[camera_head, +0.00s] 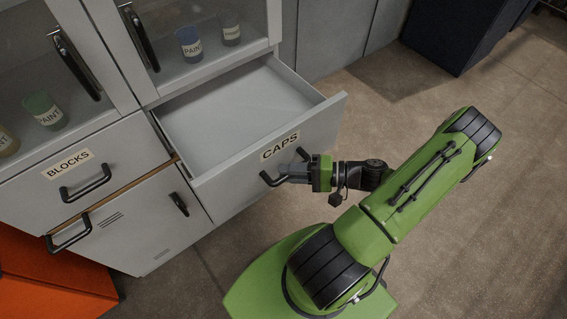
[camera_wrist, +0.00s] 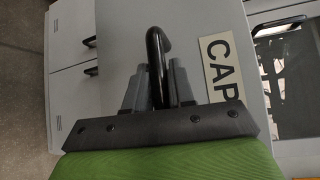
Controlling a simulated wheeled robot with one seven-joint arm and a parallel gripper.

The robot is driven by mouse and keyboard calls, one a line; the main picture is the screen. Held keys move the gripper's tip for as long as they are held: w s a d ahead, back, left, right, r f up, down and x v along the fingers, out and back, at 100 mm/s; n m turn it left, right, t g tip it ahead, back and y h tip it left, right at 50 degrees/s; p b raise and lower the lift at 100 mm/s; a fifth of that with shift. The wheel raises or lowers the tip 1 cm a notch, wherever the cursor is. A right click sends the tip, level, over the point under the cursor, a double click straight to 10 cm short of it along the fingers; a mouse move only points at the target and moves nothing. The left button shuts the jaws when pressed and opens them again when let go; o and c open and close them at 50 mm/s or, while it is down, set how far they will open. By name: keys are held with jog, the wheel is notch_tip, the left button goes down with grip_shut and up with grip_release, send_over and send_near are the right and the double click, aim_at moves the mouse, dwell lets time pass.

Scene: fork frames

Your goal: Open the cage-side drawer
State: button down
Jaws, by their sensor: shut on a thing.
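The drawer labelled CAPS (camera_head: 297,148) is pulled well out of the grey cabinet in the head view, and its visible inside is empty. Its black bar handle (camera_head: 267,180) is on the front, below the label. My gripper (camera_head: 289,173) is at this handle, reaching in from the right. In the wrist view the handle (camera_wrist: 155,45) runs between the two grey fingers of my gripper (camera_wrist: 157,85), which are shut on it. The CAPS label (camera_wrist: 219,66) is just right of the fingers, partly cut off by the gripper body. I see no cage.
A shut drawer labelled BLOCKS (camera_head: 85,178) is to the left, above a shut cupboard door (camera_head: 150,222). Glass doors (camera_head: 190,30) with paint pots are above. An orange object (camera_head: 45,280) stands lower left. The floor (camera_head: 500,170) to the right is clear.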

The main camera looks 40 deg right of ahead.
dwell(0.3)
jog(key=c, duration=1.1)
grip_release()
jog(key=shift+o, duration=0.2)
jog(key=shift+s+d, duration=0.1)
jog(key=p+v, duration=0.2)
jog(key=v, duration=1.3)
jog(key=shift+s+d, duration=0.15)
jog(key=shift+s, duration=0.1)
